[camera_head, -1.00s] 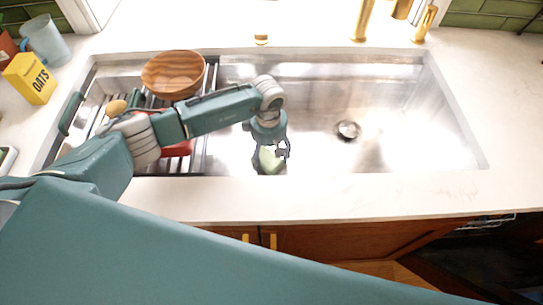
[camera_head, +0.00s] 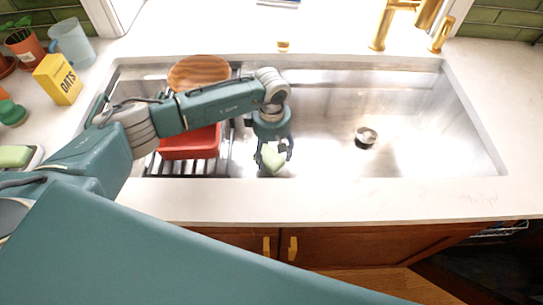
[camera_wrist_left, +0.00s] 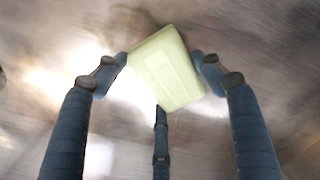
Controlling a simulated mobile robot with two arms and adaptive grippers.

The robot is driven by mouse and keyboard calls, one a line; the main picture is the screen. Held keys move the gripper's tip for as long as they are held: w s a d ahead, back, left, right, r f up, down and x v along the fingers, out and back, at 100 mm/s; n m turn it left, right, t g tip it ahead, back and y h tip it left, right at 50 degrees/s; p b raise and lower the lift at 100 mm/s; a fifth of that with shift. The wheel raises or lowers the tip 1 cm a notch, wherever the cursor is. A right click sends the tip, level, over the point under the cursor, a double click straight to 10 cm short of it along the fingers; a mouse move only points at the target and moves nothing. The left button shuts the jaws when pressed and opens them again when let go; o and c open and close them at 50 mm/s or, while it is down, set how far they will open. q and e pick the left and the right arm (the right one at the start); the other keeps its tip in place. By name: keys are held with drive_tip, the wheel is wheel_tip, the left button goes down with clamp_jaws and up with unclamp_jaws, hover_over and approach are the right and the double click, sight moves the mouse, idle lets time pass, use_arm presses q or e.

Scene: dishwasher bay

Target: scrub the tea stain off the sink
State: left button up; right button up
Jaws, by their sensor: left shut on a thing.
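My left gripper (camera_head: 272,158) reaches down into the steel sink (camera_head: 320,120) near its front wall, left of the drain. It is shut on a pale green sponge (camera_head: 271,160). In the left wrist view, the sponge (camera_wrist_left: 168,68) sits tilted between the fingers of the left gripper (camera_wrist_left: 165,75), with the sink's steel surface close behind it. I cannot tell whether the sponge touches the sink floor. No tea stain is clearly visible; glare and the gripper may hide it. My right gripper is not in view.
The drain (camera_head: 365,137) is to the right. A gold faucet (camera_head: 385,25) stands behind. An oats box (camera_head: 58,79) and a blue pitcher (camera_head: 71,42) stand on the left counter.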

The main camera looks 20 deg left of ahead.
use_arm(q)
drive_tip(key=r, duration=0.1)
drive_tip(key=r+p, duration=0.1)
drive_tip(key=shift+a+r, duration=0.2)
drive_tip(key=shift+r, duration=0.85)
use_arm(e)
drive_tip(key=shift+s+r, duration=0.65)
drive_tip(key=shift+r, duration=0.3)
